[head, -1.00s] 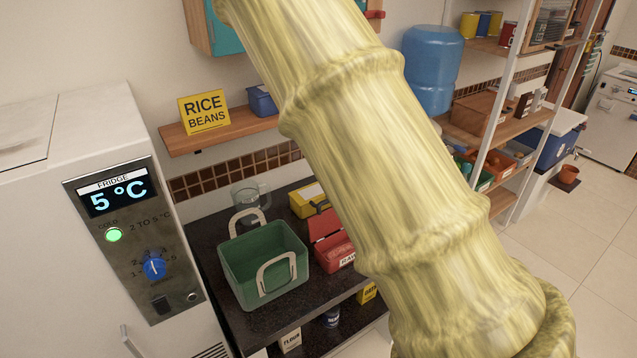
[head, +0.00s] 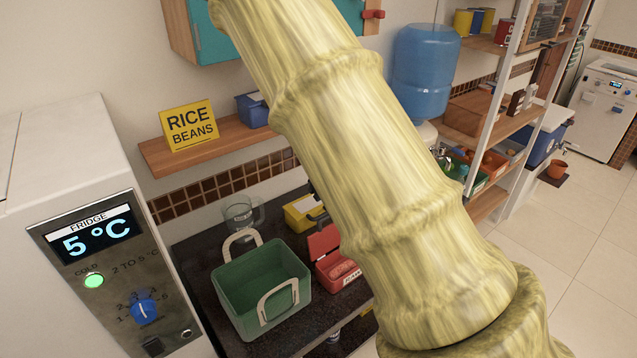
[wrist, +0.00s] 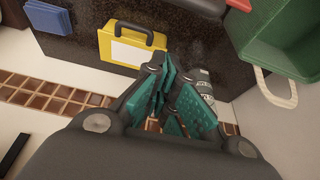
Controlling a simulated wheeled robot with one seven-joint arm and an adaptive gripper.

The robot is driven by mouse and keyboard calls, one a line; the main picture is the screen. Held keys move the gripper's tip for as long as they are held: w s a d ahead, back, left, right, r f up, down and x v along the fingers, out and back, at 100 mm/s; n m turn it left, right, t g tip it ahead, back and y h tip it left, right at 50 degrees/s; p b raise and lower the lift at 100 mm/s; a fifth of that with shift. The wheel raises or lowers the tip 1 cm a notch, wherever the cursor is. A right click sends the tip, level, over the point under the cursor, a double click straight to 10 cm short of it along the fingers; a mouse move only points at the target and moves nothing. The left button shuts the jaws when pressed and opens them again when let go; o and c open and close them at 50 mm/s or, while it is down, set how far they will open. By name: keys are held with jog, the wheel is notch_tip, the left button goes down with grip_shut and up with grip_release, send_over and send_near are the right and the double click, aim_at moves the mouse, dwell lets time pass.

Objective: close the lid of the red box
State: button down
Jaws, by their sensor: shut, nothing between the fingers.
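The red box (head: 345,284) stands on the dark counter, right of the green basket, partly hidden behind my arm in the head view. Its lid (head: 323,241) is open and stands up at the back. In the wrist view only a small red piece (wrist: 240,4), probably of the box, shows at the top edge. My gripper (wrist: 178,88) is shut and empty; its teal finger pads are close together. It is apart from the red piece, with the yellow case near its left side in the wrist view.
The green basket (head: 232,286) with pale handles stands left of the red box. The yellow case (head: 297,212) and a glass jug (head: 240,216) are behind. A shelf (head: 165,157) with a rice and beans sign is above. The fridge (head: 50,160) is at left.

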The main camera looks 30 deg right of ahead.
jog(key=s+f+b, duration=0.3)
jog(key=b, duration=0.2)
jog(key=shift+f, duration=0.15)
dwell(0.4)
jog(key=shift+b, duration=0.35)
